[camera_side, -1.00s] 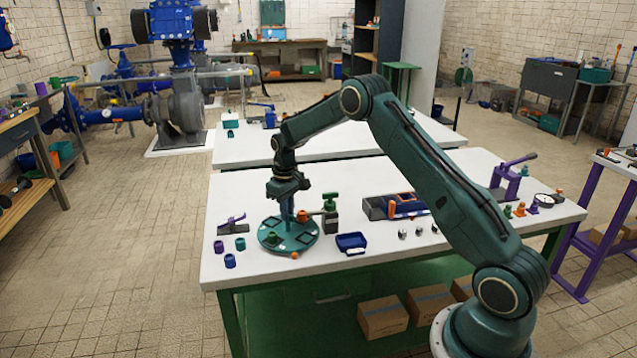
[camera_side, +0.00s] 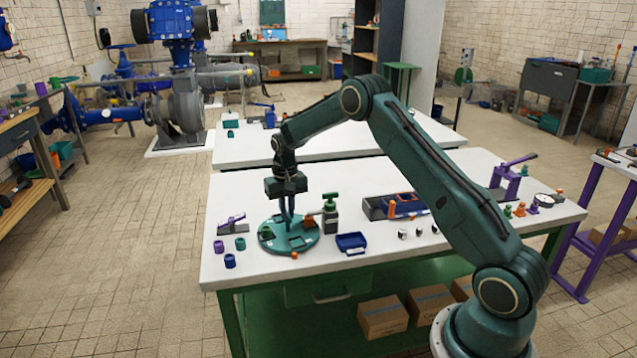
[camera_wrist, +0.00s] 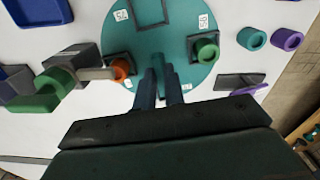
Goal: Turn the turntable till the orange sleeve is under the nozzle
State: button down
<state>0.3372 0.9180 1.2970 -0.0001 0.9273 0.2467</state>
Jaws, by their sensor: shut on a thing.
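The teal turntable (camera_side: 272,246) stands at the left of the white table; it also shows in the wrist view (camera_wrist: 178,22). The orange sleeve (camera_wrist: 121,69) sits in a pocket near its rim. The nozzle (camera_wrist: 98,73) of the green-topped dispenser (camera_side: 331,220) reaches to the sleeve and overlaps its edge in the wrist view; I cannot tell if it is exactly above. A green sleeve (camera_wrist: 207,49) sits in another pocket. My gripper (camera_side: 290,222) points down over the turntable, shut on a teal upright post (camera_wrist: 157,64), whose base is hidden.
A blue tray (camera_side: 351,243) lies right of the turntable. Teal (camera_wrist: 251,38) and purple (camera_wrist: 287,39) sleeves stand loose on the other side. A purple-handled clamp (camera_side: 231,224) is close by. A small orange piece (camera_side: 294,256) is at the turntable's front edge.

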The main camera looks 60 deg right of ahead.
jog(key=shift+w+r+m, duration=0.1)
jog(key=shift+m, duration=1.1)
jog(key=c, duration=1.5)
grip_release()
jog(key=shift+r, duration=6.9)
